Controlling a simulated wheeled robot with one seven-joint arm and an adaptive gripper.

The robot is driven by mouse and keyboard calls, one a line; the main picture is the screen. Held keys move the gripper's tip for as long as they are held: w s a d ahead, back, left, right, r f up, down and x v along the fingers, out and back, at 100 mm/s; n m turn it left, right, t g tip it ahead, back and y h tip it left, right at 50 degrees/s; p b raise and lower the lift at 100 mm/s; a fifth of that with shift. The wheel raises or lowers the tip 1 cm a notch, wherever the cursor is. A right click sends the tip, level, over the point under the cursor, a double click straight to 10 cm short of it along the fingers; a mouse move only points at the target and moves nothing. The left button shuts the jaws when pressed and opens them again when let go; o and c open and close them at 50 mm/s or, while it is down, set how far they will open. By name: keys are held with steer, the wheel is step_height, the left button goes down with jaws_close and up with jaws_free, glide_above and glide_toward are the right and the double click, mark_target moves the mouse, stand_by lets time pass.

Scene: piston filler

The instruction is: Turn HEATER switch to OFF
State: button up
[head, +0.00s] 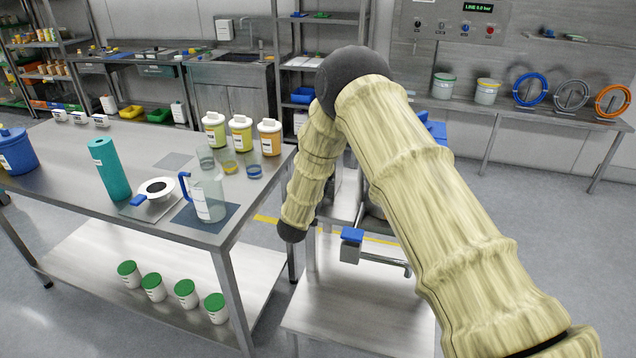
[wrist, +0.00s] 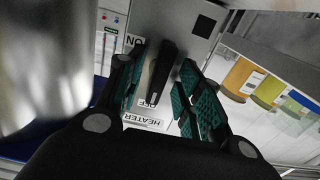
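In the wrist view, the HEATER switch is a black lever-like handle (wrist: 161,72) on a pale panel with an upside-down HEATER label (wrist: 144,119). An ON label (wrist: 134,42) is at its upper left, and an OFF label (wrist: 152,97) is by its lower end, partly covered. The handle slants from upper right to lower left; I cannot tell which position it is set to. My gripper (wrist: 162,80) is open, with teal finger pads on both sides of the handle and gaps visible. In the head view my arm hides the gripper and the switch.
In the wrist view, yellow and orange containers (wrist: 237,75) stand at the right, and a blurred metal cylinder fills the left. In the head view, a steel table (head: 70,180) with a pitcher (head: 208,197) and bottles (head: 240,133) is left of my arm.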

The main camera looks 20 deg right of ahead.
steer(key=v, duration=1.1)
steer(key=shift+s+a, duration=0.1)
steer(key=s+d+f+n+g+y, duration=0.2)
steer(key=s+f+n+g+y, duration=0.4)
steer(key=s+f, duration=1.85)
steer(key=s+f+g+y, duration=0.2)
steer(key=s+g, duration=0.2)
steer(key=s, duration=1)
steer(key=s+f+g+y, duration=0.2)
steer(key=s+g, duration=0.3)
steer(key=s, duration=1)
steer(key=shift+f, duration=0.5)
